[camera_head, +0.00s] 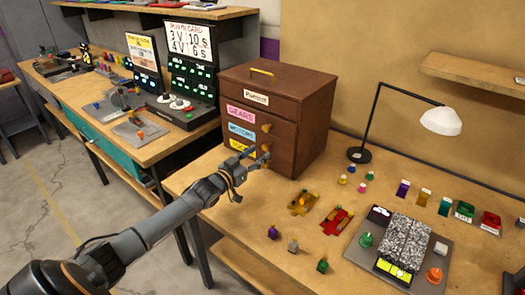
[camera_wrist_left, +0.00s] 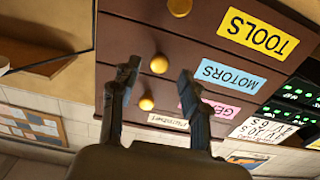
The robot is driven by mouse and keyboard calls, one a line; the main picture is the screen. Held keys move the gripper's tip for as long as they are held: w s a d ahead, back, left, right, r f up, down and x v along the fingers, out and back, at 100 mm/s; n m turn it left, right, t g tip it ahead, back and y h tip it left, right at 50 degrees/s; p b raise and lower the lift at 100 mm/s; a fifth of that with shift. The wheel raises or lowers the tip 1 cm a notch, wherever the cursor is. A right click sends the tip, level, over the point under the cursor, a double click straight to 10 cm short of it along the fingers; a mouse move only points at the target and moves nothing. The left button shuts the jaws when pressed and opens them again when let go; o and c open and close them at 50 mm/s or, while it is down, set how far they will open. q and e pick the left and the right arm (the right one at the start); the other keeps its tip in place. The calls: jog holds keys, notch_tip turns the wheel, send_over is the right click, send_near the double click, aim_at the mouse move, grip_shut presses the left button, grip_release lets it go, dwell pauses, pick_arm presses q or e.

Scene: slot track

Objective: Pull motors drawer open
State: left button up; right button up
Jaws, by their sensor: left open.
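The brown wooden drawer cabinet (camera_head: 312,115) stands at the back left of the workbench. Its motors drawer has a blue label (camera_head: 241,131), which appears upside down in the left wrist view (camera_wrist_left: 231,75). The drawer front looks flush with the others. My left gripper (camera_head: 257,156) is open in front of the lower drawers, fingers toward the cabinet. In the left wrist view its fingertips (camera_wrist_left: 158,78) lie on either side of the round yellow motors knob (camera_wrist_left: 159,64). The fingers appear apart from the knob; the exact gap is unclear. My right gripper is not in view.
The pink gears label (camera_head: 241,114) is above, and the yellow tools label (camera_wrist_left: 258,33) is below, with its own knob (camera_wrist_left: 180,7). A black desk lamp (camera_head: 360,155) stands right of the cabinet. Small toy cars and pieces lie on the bench (camera_head: 220,205).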

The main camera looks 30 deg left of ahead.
aim_at(264, 149)
pick_arm(q)
jog(key=shift+w+d, duration=0.15)
jog(key=shift+w, duration=1.6)
grip_shut()
